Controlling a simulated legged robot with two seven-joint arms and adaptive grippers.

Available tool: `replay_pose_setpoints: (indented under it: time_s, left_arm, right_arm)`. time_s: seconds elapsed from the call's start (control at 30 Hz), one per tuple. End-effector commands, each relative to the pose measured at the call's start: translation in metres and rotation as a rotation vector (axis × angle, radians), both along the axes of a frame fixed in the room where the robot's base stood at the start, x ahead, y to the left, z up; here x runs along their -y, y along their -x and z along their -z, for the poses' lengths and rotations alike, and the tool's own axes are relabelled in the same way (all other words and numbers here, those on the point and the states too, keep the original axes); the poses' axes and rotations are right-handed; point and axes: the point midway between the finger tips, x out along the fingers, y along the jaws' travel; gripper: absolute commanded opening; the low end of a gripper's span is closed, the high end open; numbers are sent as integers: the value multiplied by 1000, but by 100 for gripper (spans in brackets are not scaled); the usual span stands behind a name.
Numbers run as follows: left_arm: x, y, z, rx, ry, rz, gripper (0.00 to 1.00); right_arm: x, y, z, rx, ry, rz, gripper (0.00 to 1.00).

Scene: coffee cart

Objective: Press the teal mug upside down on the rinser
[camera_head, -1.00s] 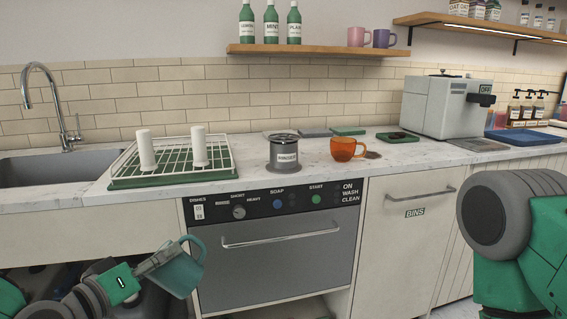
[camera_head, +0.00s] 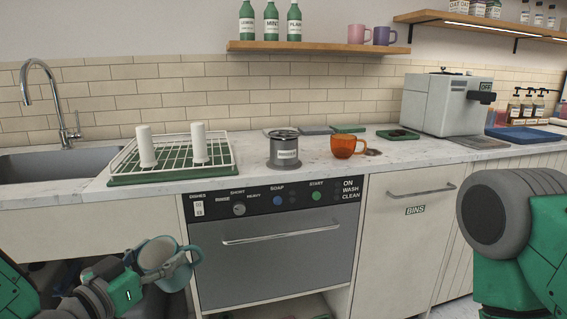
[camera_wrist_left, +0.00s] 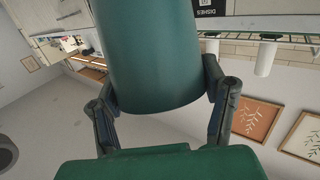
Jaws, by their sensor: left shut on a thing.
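The teal mug (camera_head: 172,280) is in my left gripper (camera_head: 148,268), at the lower left of the head view, in front of the cabinet and below the counter top. Its opening faces partly toward the camera and its handle points right. In the left wrist view the mug (camera_wrist_left: 150,50) fills the middle between the two fingers (camera_wrist_left: 162,108), which are shut on it.
An orange mug (camera_head: 343,147) stands just right of the rinser. A green drying rack (camera_head: 180,178) with white posts is to its left, then the sink (camera_head: 40,165). A grey coffee machine (camera_head: 440,105) stands at the right. The dishwasher (camera_head: 275,250) is below.

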Motion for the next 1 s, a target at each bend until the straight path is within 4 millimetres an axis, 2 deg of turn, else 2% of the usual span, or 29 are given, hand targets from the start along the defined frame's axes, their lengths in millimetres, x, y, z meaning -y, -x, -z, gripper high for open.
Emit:
replay_pose_setpoints:
  time_s: [0.1,0.2,0.53,0.8,1.0]
  left_arm:
    - [2,0,3,105,-191,6,26]
    - [2,0,2,156,-286,3,26]
    - [1,0,1,182,-329,1,26]
    - [1,0,4,384,-698,2,26]
    - [0,0,0,424,-769,-1,26]
  right_arm:
    - [0,0,12,0,0,0,40]
    - [0,0,16,0,0,0,40]
    - [0,0,17,0,0,0,40]
    - [0,0,47,0,0,0,40]
    - [0,0,48,0,0,0,40]
